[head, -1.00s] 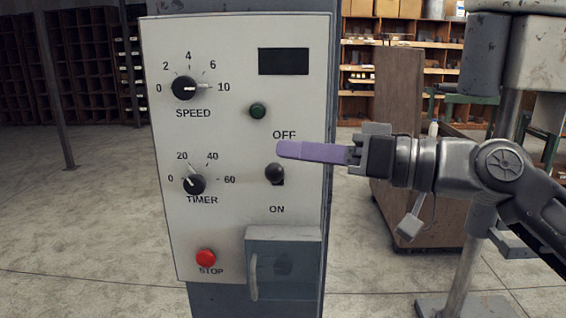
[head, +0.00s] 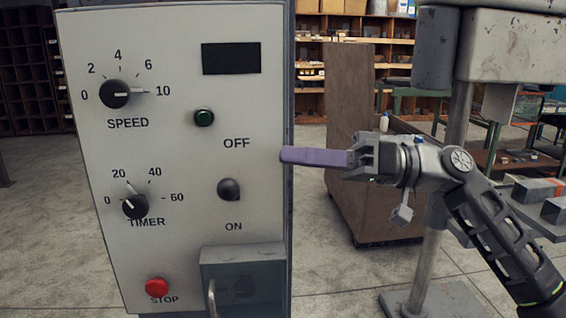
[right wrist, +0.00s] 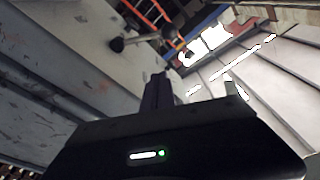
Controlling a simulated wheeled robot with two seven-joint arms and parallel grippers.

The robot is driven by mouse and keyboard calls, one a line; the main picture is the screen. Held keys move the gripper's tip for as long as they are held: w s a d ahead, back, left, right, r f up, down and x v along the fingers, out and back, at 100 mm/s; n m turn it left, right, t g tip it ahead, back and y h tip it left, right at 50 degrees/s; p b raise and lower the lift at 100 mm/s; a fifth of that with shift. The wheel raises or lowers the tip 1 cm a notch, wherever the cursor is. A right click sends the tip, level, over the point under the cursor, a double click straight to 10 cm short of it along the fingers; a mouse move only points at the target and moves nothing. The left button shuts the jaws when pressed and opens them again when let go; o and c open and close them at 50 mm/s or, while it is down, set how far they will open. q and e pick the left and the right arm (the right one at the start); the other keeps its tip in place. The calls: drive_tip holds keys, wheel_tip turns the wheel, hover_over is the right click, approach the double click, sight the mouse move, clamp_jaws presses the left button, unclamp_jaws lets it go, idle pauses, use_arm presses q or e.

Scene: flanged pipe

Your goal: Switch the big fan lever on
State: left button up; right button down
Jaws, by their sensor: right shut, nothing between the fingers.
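The lever (head: 229,189) is a black rounded knob on the grey control panel (head: 180,150), between the OFF label above and the ON label below. I cannot tell for sure which way it is set. My right gripper (head: 283,155) has purple fingers, shut and empty. In the head view its tips point left at the panel's right edge, up and to the right of the lever, apart from it. In the right wrist view the shut fingers (right wrist: 158,92) look dark, with a pale panel and dark knobs beyond. My left gripper is not in view.
A grey box (head: 245,280) juts out below the lever. A brown cabinet (head: 350,150) and a metal post stand behind my right arm.

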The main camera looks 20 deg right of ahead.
sight(230, 190)
drive_tip(key=p+x, duration=0.1)
drive_tip(key=x, duration=0.8)
drive_tip(key=shift+a+r, duration=0.1)
drive_tip(key=shift+a, duration=0.15)
drive_tip(key=f, duration=0.1)
drive_tip(key=s+f, duration=0.2)
drive_tip(key=shift+s+d+f, duration=0.1)
drive_tip(key=shift+d+f, duration=0.2)
drive_tip(key=shift+d, duration=0.05)
